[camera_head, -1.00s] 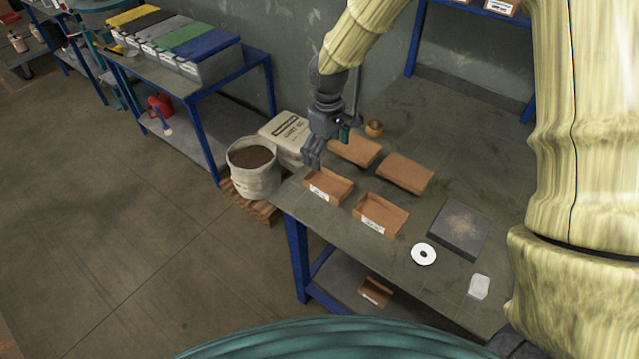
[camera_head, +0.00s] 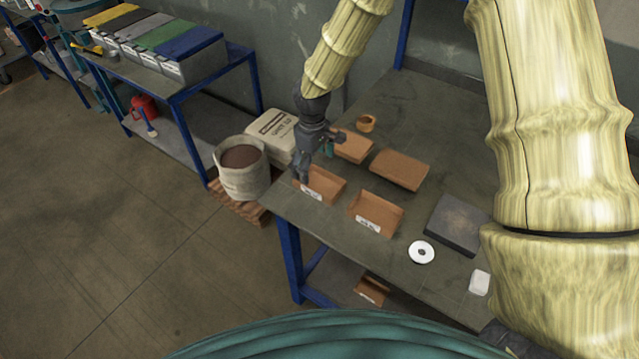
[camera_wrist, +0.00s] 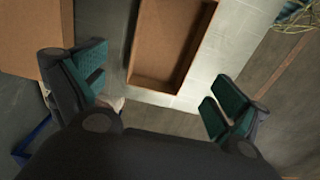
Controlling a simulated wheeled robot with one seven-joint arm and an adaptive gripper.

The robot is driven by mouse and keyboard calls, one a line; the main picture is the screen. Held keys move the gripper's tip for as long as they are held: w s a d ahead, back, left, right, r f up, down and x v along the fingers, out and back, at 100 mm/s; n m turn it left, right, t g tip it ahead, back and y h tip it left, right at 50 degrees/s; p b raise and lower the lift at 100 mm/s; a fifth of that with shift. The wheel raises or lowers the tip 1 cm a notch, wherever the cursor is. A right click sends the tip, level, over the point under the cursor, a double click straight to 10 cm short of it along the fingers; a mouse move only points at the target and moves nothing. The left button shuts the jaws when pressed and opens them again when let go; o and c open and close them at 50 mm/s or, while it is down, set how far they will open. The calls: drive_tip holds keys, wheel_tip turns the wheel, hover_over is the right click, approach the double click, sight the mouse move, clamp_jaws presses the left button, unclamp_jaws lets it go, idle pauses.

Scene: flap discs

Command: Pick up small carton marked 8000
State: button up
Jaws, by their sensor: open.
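Two small open brown cartons with white front labels stand on the workbench: a left one (camera_head: 322,184) and a right one (camera_head: 376,211). The label print is too small to read, so I cannot tell which is marked 8000. My gripper (camera_head: 304,173) is open and points down at the left carton's back left side. In the wrist view my gripper (camera_wrist: 158,100) has its teal-padded fingers spread wide, with an open brown carton (camera_wrist: 170,42) beyond and between them. Nothing is held. Whether a finger touches the carton cannot be told.
Two closed brown boxes (camera_head: 400,169) lie behind the cartons. A tape roll (camera_head: 366,123), a dark plate (camera_head: 455,226), a white disc (camera_head: 421,252) and a small white block (camera_head: 480,283) are on the bench (camera_head: 430,290). A bucket (camera_head: 243,170) stands beside its left edge.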

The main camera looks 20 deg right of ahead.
sight(315, 184)
drive_tip(key=shift+s+d+f+p, duration=0.1)
drive_tip(key=shift+s+f+p, duration=0.1)
drive_tip(key=shift+f+p, duration=1.15)
drive_tip(key=shift+f, duration=1.3)
drive_tip(key=c, duration=1.1)
